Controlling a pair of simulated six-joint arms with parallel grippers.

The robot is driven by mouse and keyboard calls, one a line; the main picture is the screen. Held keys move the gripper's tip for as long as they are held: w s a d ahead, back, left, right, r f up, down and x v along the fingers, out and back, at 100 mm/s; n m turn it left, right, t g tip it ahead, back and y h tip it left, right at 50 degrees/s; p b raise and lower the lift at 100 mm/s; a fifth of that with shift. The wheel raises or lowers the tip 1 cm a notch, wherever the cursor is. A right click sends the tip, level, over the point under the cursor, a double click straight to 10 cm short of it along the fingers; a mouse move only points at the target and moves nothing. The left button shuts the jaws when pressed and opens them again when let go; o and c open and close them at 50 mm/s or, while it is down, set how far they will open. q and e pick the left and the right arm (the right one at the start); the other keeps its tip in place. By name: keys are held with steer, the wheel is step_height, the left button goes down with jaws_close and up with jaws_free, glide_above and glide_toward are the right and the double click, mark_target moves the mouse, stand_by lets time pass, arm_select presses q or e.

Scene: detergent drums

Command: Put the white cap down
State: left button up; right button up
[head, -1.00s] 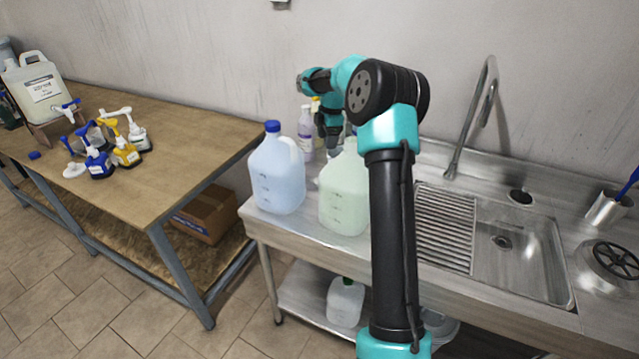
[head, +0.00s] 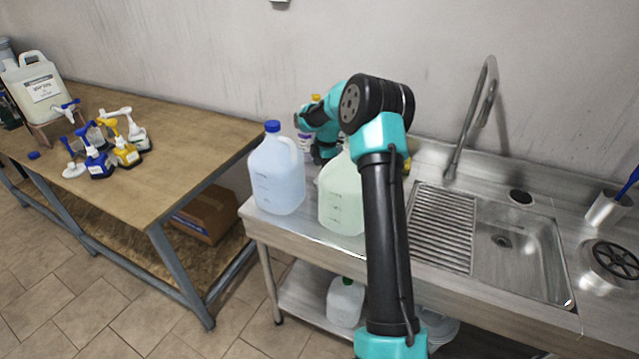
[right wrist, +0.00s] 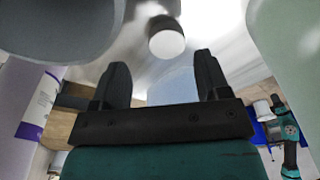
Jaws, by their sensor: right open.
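A round white cap (right wrist: 166,38) sits on the shiny steel surface in the right wrist view. My right gripper (right wrist: 162,82) is open, its two dark fingers spread and apart from the cap. Nothing shows between the fingertips. In the head view the right gripper and the cap are hidden behind the jugs and my own arm. My left gripper cannot be made out in any view.
A blue-tinted jug (head: 277,178) with a blue cap and a pale green jug (head: 342,195) stand on the steel counter (head: 290,228). A purple-labelled bottle (right wrist: 38,105) is close by. The sink (head: 515,255) lies right. Pump bottles (head: 125,153) stand on the wooden table (head: 190,135).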

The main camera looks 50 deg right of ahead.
steer(key=shift+w+a+f, duration=0.1)
steer(key=shift+a+f, duration=0.15)
steer(key=shift+f, duration=0.6)
steer(key=shift+s+a+f, duration=0.1)
steer(key=shift+a+f, duration=0.1)
steer(key=shift+f, duration=0.65)
steer(key=shift+w+a+f, duration=0.1)
steer(key=shift+a+f, duration=0.15)
steer(key=shift+f, duration=0.6)
steer(key=c, duration=0.8)
steer(key=shift+r, duration=0.15)
step_height(320, 180, up, 10)
steer(key=shift+f, duration=0.1)
